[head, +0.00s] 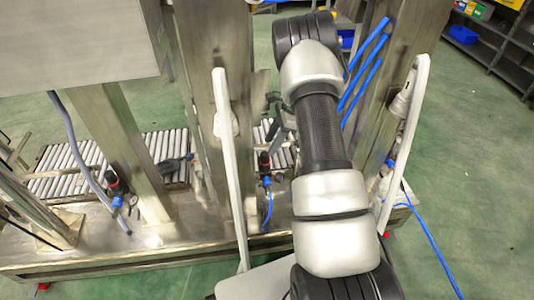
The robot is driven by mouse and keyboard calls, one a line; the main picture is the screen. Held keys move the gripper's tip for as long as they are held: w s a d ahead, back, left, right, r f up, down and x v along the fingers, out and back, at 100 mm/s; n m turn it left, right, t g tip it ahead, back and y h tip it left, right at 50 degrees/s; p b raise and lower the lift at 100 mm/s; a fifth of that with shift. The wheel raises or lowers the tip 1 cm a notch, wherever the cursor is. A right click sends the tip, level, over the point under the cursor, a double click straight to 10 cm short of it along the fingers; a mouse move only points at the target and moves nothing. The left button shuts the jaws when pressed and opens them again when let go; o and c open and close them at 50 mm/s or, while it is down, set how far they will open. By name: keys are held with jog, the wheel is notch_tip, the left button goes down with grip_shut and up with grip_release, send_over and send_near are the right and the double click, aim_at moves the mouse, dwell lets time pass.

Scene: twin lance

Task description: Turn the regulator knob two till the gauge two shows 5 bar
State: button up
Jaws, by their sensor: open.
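A regulator with a dark knob and a red part (116,184) is on the lower left of the frame, with blue fittings below it. A second, similar regulator (265,164) is near the middle, left of my arm, with a blue hose under it. I cannot tell which one is knob two. No gauge face is readable. My gripper (280,130) shows only in part as dark grey pieces beside my arm, above and to the right of the middle regulator. It is open and appears apart from that knob. My arm hides part of it.
Steel posts (205,90) and a white curved handle bar (232,160) stand close to my arm. Another white bar (408,130) is on the right. A roller conveyor (60,160) lies behind. Blue hoses (365,65) hang at the right post.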

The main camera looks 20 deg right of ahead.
aim_at(265, 154)
jog(key=shift+b+x, duration=0.4)
jog(key=shift+x, duration=1.95)
jog(key=c, duration=1)
